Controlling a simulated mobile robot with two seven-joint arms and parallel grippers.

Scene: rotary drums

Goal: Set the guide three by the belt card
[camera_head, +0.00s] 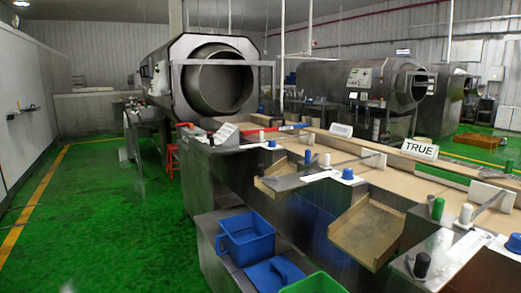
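A belt line (310,147) runs diagonally across the right half, with several chutes on its near side. A white card reading TRUE (419,149) stands at the belt's far edge. A smaller card (341,130) stands farther back; its print is too small to read. A pale guide bar (345,163) slants over the belt near the middle. Another guide bar (488,204) is at the right. No number on the guides is legible, so I cannot tell which is three. Neither of my grippers shows.
Blue (347,174), white (466,213), green (437,208) and black (421,264) knobs stand on ledges along the near side. Blue bins (246,237) and a green bin (315,284) sit below. A big drum (217,85) stands behind. Green floor is open at left.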

